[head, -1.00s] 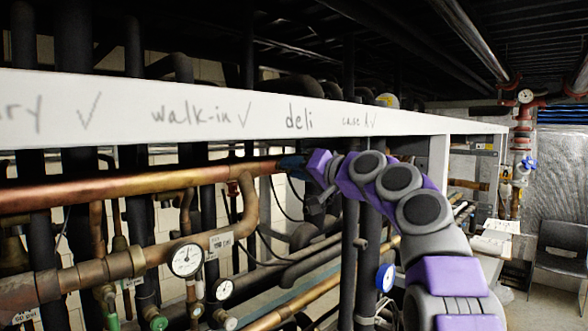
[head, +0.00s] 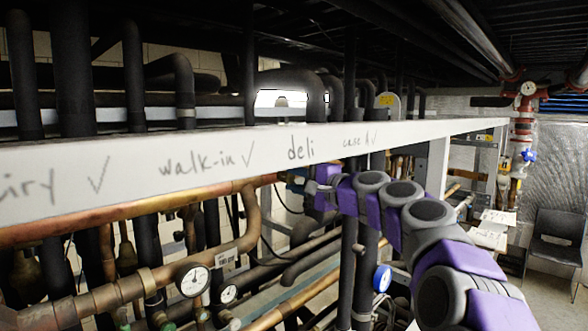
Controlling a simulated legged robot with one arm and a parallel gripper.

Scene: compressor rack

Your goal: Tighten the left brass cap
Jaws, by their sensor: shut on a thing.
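My gripper (head: 298,182) is small and dark in the head view, just below the white beam and at the right end of the thick copper pipe (head: 140,206). It is shut on a small part there, which fits the left brass cap. The jaws and my wrist hide that part, so its shape and how far it is turned do not show. No second brass cap can be made out clearly.
The white beam (head: 225,160) with handwritten labels runs just above my gripper. Dark vertical pipes (head: 350,250) stand close behind my wrist. A white-faced gauge (head: 192,278) and a blue-rimmed gauge (head: 382,278) sit lower. A chair (head: 556,245) stands at the far right, beside open floor.

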